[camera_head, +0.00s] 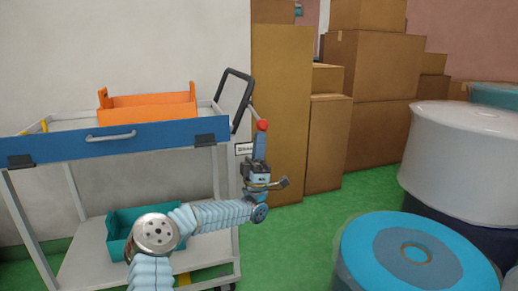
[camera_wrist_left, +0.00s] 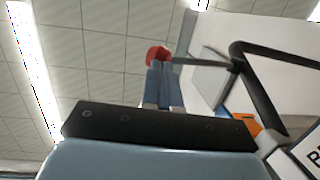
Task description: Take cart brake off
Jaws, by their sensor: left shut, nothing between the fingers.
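The cart (camera_head: 120,138) stands at the left, with a blue front panel and a black push handle (camera_head: 233,88) at its right end. A red knob (camera_head: 262,125) sits on the end of a thin grey rod by that handle. My left gripper (camera_head: 260,137) points upward with its blue fingers shut and empty, its tips right at the knob. In the left wrist view the red knob (camera_wrist_left: 157,55) shows at the fingertips (camera_wrist_left: 160,68), partly covered by them. I cannot tell whether they touch. My right gripper is not in view.
An orange bin (camera_head: 150,107) is on the cart's top and a teal bin (camera_head: 120,222) on its lower shelf. A small white sign (camera_head: 243,148) is beside my gripper. Cardboard boxes (camera_head: 370,65) stand behind; blue and white drums (camera_head: 455,150) are at the right. Green floor (camera_head: 320,215) lies between.

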